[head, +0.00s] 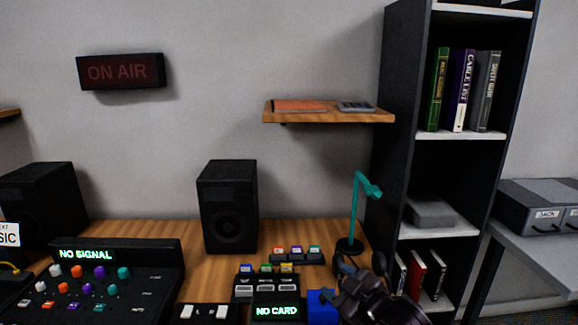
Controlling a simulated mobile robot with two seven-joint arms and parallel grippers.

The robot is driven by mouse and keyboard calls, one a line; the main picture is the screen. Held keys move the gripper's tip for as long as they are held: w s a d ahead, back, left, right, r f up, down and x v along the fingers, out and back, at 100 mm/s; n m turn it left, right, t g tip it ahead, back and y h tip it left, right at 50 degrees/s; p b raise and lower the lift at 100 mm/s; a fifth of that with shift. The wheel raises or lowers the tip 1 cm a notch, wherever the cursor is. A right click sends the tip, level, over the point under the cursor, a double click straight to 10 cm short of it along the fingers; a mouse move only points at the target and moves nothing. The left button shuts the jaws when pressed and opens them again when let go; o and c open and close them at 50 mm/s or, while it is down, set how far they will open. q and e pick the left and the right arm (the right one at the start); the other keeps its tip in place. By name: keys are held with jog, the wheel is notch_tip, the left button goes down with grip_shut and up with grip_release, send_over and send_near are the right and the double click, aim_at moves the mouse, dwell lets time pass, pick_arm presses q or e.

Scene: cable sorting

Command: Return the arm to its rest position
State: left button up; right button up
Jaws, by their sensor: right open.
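My right gripper (356,282) is at the lower right of the head view, with its dark arm coming in from the bottom edge. Its jaws are open and I see nothing held between them. It is in front of the desk's right end, below the teal lamp (358,205) and just right of a blue block (322,308). I cannot tell whether it touches the block. My left gripper is not in view.
The wooden desk (205,268) holds a mixer panel (150,285) reading NO SIGNAL, a black speaker (228,205), and a small NO CARD display (277,310). A tall dark bookshelf (400,100) stands close behind the right gripper.

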jog(key=s+d+f+m+h+p, duration=0.1)
jog(key=s+d+f, duration=0.4)
jog(key=s, duration=0.6)
jog(key=s+d+f+m+g+h+p, duration=0.1)
jog(key=s+d+f+m+h, duration=0.3)
jog(key=s, duration=0.7)
jog(key=s+d+f+m+g+h, duration=0.1)
jog(key=s+d+f+m, duration=0.4)
jog(key=s+f, duration=0.5)
jog(key=shift+s+d+f+h+p, duration=0.4)
jog(key=shift+s+d+h, duration=0.4)
jog(key=shift+s+d, duration=0.35)
jog(key=shift+w, duration=0.1)
